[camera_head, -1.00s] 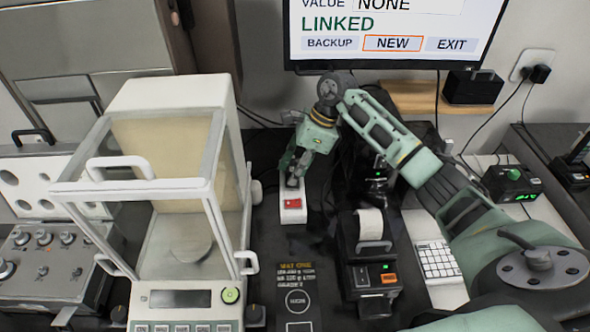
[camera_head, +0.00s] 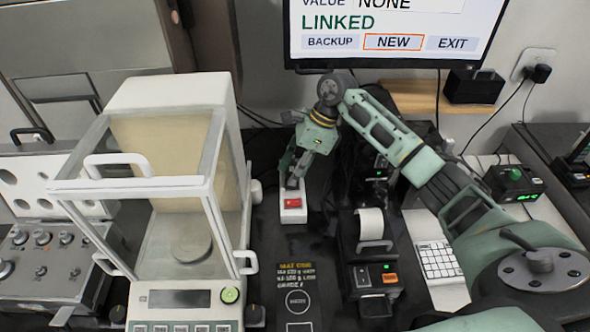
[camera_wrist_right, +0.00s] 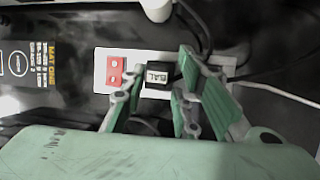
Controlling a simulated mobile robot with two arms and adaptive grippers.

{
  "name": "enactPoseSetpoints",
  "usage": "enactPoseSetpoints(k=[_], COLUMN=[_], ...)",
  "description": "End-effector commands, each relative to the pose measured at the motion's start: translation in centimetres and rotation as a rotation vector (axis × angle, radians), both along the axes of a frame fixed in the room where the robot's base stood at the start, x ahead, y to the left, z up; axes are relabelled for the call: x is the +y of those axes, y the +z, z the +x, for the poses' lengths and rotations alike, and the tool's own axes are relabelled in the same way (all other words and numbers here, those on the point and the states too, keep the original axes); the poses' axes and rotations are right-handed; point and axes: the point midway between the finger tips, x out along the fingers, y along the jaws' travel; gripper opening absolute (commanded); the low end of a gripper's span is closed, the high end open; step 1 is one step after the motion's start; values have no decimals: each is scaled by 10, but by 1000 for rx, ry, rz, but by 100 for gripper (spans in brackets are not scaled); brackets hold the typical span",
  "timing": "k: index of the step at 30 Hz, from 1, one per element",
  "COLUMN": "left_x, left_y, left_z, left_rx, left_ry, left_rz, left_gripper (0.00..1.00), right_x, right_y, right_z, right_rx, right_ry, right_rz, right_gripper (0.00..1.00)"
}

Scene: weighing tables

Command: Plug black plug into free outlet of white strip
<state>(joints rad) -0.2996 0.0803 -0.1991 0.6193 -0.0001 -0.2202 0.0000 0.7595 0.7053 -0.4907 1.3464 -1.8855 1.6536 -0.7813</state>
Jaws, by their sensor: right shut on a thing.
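The white strip (camera_head: 293,214) lies on the dark table right of the balance, with a red switch at its near end. In the right wrist view the strip (camera_wrist_right: 103,84) shows its red switch beside a black plug (camera_wrist_right: 157,77) with a pale label. My right gripper (camera_head: 293,180) points down over the strip, shut on the black plug. In the wrist view its green fingers (camera_wrist_right: 154,98) stand either side of the plug. Whether the plug's pins are in an outlet is hidden. My left gripper is not in view.
A glass-walled balance (camera_head: 180,298) stands left of the strip. A black printer (camera_head: 348,255) with a paper roll stands to the right. A monitor (camera_head: 395,68) hangs behind. Dark cables (camera_wrist_right: 203,30) run beside the strip's far end. The mat in front of the strip is clear.

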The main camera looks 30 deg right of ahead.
Motion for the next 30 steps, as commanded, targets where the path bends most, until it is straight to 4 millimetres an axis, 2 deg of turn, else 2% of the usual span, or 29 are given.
enactPoseSetpoints(k=[7, 8, 15, 25, 30], left_x=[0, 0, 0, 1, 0], left_y=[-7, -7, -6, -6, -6], left_z=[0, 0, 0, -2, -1], left_rx=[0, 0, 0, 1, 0], left_ry=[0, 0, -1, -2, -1], left_rz=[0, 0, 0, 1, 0], left_gripper=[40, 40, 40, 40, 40], right_x=[0, 0, 0, -1, -9], right_y=[-7, -7, -7, -5, 12], right_z=[0, 0, 0, 0, 0], right_rx=[0, 0, 0, 1, -4], right_ry=[0, 0, -1, -1, -3], right_rz=[0, 0, 0, -1, -2], right_gripper=[2, 29, 50, 50, 50])
